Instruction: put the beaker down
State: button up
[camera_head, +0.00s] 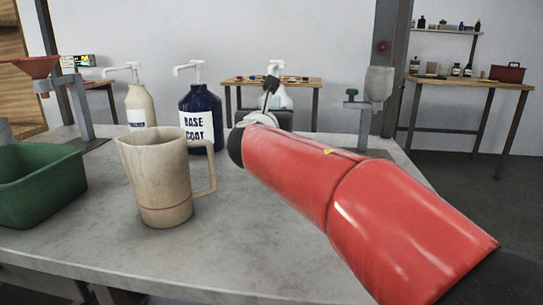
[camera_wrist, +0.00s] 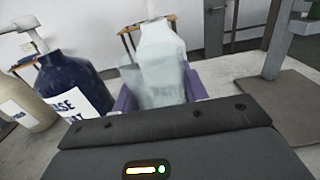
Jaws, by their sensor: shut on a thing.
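In the wrist view a pale, translucent beaker (camera_wrist: 152,92) stands between the purple fingers of my gripper (camera_wrist: 161,94). The fingers are shut on its two sides, and it looks upright. Its lower part is hidden behind the dark gripper body, so I cannot tell whether its base touches the table. In the head view my red arm reaches over the grey table (camera_head: 240,240) and hides most of the gripper and the beaker.
A beige jug (camera_head: 155,180) stands at the front, beside a green bin (camera_head: 40,190). A dark blue base coat bottle (camera_head: 200,108) and a cream pump bottle (camera_head: 140,106) stand behind it. A metal stand (camera_head: 352,118) is at the back right. The table's front middle is clear.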

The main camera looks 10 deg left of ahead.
notch_tip(320, 180, down, 8)
jog(key=shift+s+f+b, duration=0.15)
jog(key=shift+b, duration=0.65)
jog(key=o, duration=1)
jog(key=s, duration=0.4)
jog(key=s+b, duration=0.1)
jog(key=s, duration=0.7)
jog(key=shift+d, duration=0.35)
